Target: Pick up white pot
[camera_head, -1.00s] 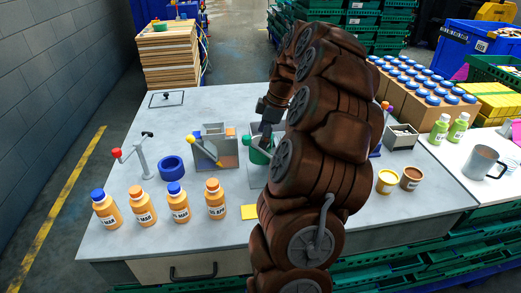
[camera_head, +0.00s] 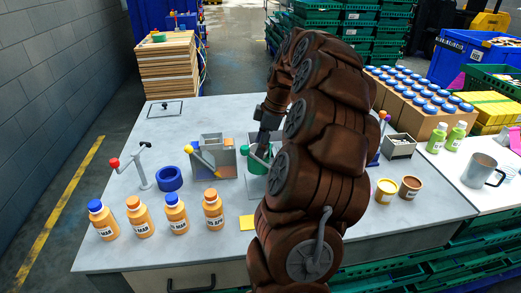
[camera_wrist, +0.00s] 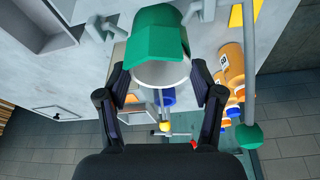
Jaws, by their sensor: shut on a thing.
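In the wrist view a pot (camera_wrist: 160,76) shows a white round rim and wall, with a faceted green part (camera_wrist: 156,36) over its far side. My gripper (camera_wrist: 160,70) has one finger on each side of the white wall and is shut on it. In the head view my gripper (camera_head: 264,146) reaches down at a grey fixture with a green-knobbed lever, beside a green part (camera_head: 258,160). My arm hides much of the pot there, and I cannot tell whether it is clear of the fixture.
A grey box with a yellow lever (camera_head: 208,158) stands just left of the gripper. A yellow cup (camera_head: 386,191) and a brown cup (camera_head: 410,188) stand right. The table's left back is mostly clear.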

